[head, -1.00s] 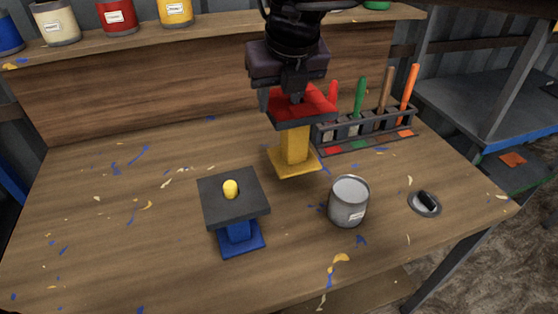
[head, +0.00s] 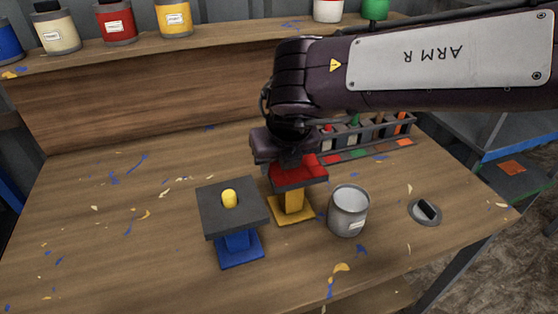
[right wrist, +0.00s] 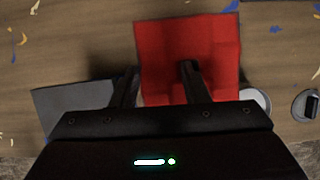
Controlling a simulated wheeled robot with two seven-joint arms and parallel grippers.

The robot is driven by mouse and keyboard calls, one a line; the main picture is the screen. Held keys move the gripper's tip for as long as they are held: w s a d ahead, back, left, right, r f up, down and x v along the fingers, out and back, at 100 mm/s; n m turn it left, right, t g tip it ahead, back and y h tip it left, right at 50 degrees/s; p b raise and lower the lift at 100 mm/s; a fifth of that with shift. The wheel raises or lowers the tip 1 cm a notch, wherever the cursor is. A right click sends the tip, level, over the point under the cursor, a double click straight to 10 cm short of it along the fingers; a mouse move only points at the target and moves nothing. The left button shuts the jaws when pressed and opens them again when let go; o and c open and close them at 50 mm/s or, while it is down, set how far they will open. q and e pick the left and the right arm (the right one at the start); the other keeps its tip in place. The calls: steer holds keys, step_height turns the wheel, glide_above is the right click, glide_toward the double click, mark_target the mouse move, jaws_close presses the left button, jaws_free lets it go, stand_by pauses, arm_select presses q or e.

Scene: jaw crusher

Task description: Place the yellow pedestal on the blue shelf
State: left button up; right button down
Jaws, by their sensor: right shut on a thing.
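The yellow pedestal (head: 293,200) has a yellow base and post, and a dark top plate with a red covering (head: 308,170). In the head view it is just right of the blue pedestal. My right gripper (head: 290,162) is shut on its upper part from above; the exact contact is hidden. In the right wrist view, the red top (right wrist: 215,55) lies under and beside the fingers of my right gripper (right wrist: 158,72). I cannot tell whether the base touches the table. The blue-edged shelf (head: 532,143) is at the far right, partly behind my right arm. My left gripper is not in view.
A blue pedestal (head: 238,240) with a dark top and yellow knob stands close left. A grey can (head: 348,210) stands close right. A tool rack (head: 365,145) is behind. A green-edged shelf (head: 535,187) lies below the blue-edged one. The table's left side is clear.

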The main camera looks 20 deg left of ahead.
steer(key=c, duration=0.8)
jaws_free()
